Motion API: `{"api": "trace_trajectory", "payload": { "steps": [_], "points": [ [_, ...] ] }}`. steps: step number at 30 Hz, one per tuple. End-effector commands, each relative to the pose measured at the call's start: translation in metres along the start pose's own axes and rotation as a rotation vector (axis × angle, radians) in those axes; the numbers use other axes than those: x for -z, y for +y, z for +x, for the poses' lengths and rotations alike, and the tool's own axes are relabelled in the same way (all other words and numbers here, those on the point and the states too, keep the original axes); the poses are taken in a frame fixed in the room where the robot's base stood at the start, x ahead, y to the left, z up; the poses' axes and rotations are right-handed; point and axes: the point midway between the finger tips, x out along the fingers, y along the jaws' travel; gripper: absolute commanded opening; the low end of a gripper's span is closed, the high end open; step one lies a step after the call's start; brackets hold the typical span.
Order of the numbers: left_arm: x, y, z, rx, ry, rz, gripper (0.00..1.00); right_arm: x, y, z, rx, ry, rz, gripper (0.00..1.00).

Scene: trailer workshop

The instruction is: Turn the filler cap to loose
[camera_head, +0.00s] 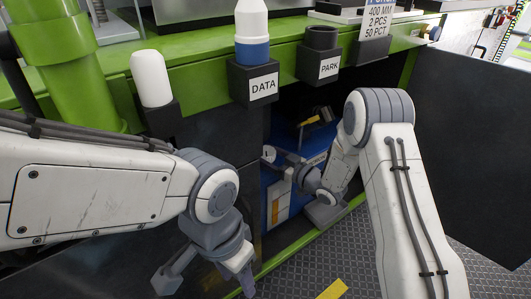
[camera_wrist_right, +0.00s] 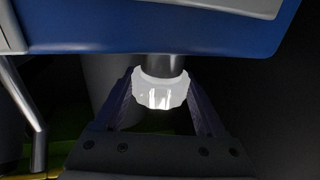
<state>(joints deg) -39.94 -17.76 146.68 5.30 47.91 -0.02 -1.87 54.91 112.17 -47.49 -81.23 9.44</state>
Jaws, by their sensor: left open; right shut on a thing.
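The filler cap (camera_wrist_right: 160,94) is white with a ribbed rim and sits on a short dark neck under a blue body (camera_wrist_right: 200,36) in the right wrist view. My right gripper (camera_wrist_right: 160,108) is shut on the cap, with one finger on each side of it. In the head view my right arm reaches into the dark opening under the green bench, where the cap cannot be made out clearly. My left gripper (camera_head: 206,276) is open and empty at the lower left, outside the opening.
The green bench edge (camera_head: 205,82) runs above the opening, with a DATA holder (camera_head: 263,86) and a PARK holder (camera_head: 319,68) on its front. A dark panel (camera_head: 470,150) stands at the right. A metal rod (camera_wrist_right: 24,110) is left of the right gripper.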

Motion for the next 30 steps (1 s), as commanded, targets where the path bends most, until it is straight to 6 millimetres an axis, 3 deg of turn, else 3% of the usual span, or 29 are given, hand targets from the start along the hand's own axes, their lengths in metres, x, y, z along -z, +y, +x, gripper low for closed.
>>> {"api": "trace_trajectory", "payload": {
  "steps": [15, 30],
  "points": [
    [0.0005, 0.0007, -0.0104, 0.0, 0.0, 0.0, 0.5, -0.0011, 0.0013, -0.0007, 0.316, -0.003, 0.001, 0.17],
    [0.0006, 0.0008, -0.0111, 0.0, 0.0, 0.0, 0.5, -0.001, 0.0003, -0.0007, 0.369, -0.002, 0.004, 0.17]
  ]
}}
